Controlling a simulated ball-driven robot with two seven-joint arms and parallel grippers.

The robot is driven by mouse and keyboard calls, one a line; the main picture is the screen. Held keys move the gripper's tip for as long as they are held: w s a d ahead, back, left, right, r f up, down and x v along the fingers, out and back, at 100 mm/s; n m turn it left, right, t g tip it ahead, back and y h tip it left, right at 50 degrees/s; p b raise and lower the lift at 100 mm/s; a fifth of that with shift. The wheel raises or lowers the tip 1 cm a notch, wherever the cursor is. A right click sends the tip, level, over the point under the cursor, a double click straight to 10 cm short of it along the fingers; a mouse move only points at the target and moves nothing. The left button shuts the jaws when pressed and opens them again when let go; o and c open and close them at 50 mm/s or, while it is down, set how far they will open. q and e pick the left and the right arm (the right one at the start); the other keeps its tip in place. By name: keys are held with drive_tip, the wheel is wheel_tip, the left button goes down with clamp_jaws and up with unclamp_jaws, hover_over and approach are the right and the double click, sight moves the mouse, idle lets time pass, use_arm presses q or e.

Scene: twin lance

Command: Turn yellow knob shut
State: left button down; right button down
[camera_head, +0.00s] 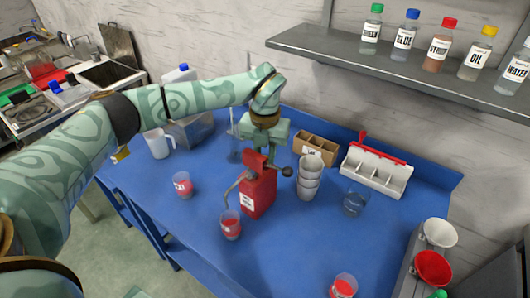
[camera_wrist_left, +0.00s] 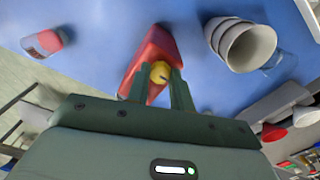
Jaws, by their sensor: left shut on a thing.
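A red dispenser (camera_head: 258,194) with a bent metal spout stands on the blue table; it also shows in the left wrist view (camera_wrist_left: 152,52). The yellow knob (camera_wrist_left: 160,71) is on it, between my left fingers. My left gripper (camera_wrist_left: 161,80) is shut on the knob. In the head view my left gripper (camera_head: 262,146) comes down from above onto the dispenser's top, and the knob is hidden there. A clear cup with red contents (camera_head: 231,226) stands at the spout. My right gripper is not in view.
Stacked pale cups (camera_head: 310,178) stand close right of the dispenser. Another cup with red contents (camera_head: 183,186) is to its left. A clear glass (camera_head: 353,203), a cardboard box (camera_head: 316,149) and a white divided tray (camera_head: 376,176) are right. A bottle shelf (camera_head: 400,70) overhangs the back.

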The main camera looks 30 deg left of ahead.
use_arm(q)
drive_tip(key=shift+r+m+p, duration=0.2)
drive_tip(key=shift+m+p, duration=0.5)
drive_tip(key=shift+p, duration=0.1)
drive_tip(key=shift+r+m+p, duration=0.1)
drive_tip(key=shift+m+p, duration=1)
drive_tip(key=shift+m, duration=0.1)
drive_tip(key=m+p, duration=0.1)
drive_tip(key=m, duration=0.1)
drive_tip(key=shift+m+p, duration=0.4)
drive_tip(key=m+p, duration=0.1)
drive_tip(key=m, duration=0.2)
drive_tip(key=shift+m+p, duration=0.3)
drive_tip(key=shift+p, duration=0.1)
drive_tip(key=m+p, duration=0.1)
drive_tip(key=m, duration=0.2)
drive_tip(key=shift+m, duration=0.3)
drive_tip(key=shift+f+m+p, duration=0.2)
drive_tip(key=shift+m+p, duration=0.4)
drive_tip(key=shift+m, duration=1.4)
